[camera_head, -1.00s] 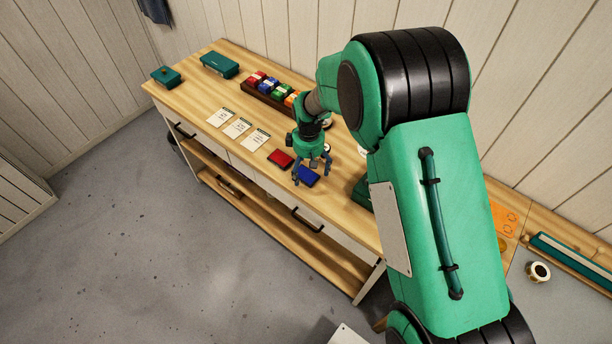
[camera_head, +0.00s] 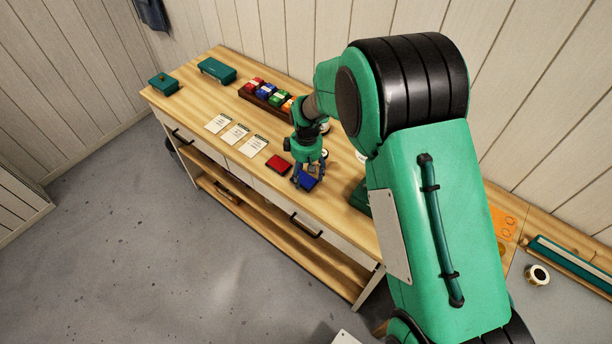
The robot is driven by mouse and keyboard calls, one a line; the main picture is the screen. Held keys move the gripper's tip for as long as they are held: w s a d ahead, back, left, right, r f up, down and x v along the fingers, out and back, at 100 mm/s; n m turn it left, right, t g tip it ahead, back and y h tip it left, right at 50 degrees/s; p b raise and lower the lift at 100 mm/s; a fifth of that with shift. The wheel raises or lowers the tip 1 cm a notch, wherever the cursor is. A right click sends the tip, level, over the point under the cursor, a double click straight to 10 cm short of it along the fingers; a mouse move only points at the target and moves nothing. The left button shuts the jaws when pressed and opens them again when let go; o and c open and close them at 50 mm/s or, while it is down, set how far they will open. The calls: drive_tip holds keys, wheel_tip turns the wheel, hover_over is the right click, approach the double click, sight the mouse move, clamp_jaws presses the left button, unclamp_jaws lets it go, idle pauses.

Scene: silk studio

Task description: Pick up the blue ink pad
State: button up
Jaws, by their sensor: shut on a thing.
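The blue ink pad (camera_head: 308,182) is a small flat blue block at the front edge of the wooden bench, in the middle of the head view. My gripper (camera_head: 307,179) points down over it, its fingers shut on the pad. The fingers cover part of the pad. I cannot tell whether the pad is clear of the bench top. A red ink pad (camera_head: 279,164) lies flat on the bench just left of my gripper, apart from it.
Several white cards (camera_head: 236,134) lie left of the red pad. A wooden rack (camera_head: 262,97) with coloured blocks stands behind. Two teal boxes (camera_head: 217,71) sit at the bench's far left. A dark green box (camera_head: 360,196) stands close on the right. The bench top (camera_head: 190,101) between has free room.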

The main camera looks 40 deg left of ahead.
sight(306, 176)
drive_tip(key=shift+r, duration=0.55)
wheel_tip(306, 176, up, 2)
drive_tip(key=shift+r, duration=0.15)
drive_tip(key=s+d+r, duration=0.1)
drive_tip(key=s+d, duration=0.9)
drive_tip(key=d, duration=0.2)
drive_tip(key=shift+d+p, duration=0.2)
drive_tip(key=shift+p, duration=0.25)
